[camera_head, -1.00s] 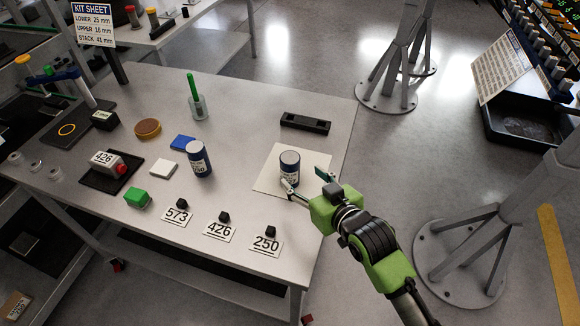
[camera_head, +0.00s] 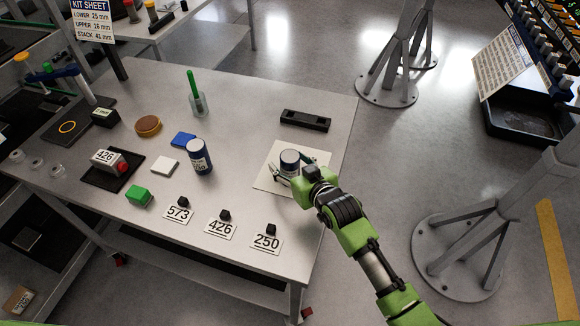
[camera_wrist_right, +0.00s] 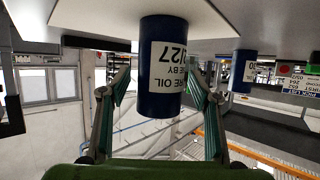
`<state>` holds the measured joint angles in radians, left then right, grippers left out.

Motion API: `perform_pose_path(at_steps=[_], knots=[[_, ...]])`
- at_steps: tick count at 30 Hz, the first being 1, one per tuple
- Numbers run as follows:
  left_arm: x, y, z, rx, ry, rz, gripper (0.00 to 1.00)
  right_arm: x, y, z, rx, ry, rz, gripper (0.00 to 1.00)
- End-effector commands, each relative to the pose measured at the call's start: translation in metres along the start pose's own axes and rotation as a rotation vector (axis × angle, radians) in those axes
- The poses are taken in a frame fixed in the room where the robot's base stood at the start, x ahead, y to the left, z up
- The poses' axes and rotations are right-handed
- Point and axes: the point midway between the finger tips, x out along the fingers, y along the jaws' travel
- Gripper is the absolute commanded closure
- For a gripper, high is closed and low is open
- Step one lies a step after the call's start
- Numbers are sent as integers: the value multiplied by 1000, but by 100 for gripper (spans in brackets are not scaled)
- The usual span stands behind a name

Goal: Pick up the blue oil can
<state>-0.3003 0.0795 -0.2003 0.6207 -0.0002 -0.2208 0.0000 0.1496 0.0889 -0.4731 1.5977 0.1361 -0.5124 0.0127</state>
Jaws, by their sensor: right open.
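A blue oil can (camera_head: 289,159) with a white label stands upright on a white sheet (camera_head: 268,182) near the table's right edge. My right gripper (camera_head: 291,174) is open around this can, one finger on each side. In the right wrist view the can (camera_wrist_right: 162,75) hangs upside down in the picture between the fingers (camera_wrist_right: 160,97), with a gap on each side. A second blue can (camera_head: 199,160) stands left of the sheet and also shows in the right wrist view (camera_wrist_right: 243,72). My left gripper is not in view.
A black slotted block (camera_head: 305,120) lies behind the sheet. A green block (camera_head: 138,195), white tile (camera_head: 165,167) and blue tile (camera_head: 183,140) lie further left.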

Motion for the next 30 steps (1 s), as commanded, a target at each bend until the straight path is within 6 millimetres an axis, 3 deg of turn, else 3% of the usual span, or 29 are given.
perform_pose_path(at_steps=[4, 9, 22, 28, 30], knots=[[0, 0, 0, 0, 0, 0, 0, 0, 0, 0, 0, 0, 0, 46], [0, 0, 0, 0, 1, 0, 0, 0, 0, 0, 0, 0, 0, 90], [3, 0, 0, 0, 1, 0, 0, -2, 0, -5, -1, 5, 0, 92], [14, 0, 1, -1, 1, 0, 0, -11, 0, -29, -2, 11, 0, 92], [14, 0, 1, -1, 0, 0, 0, -23, -9, -39, 1, 9, -4, 92]])
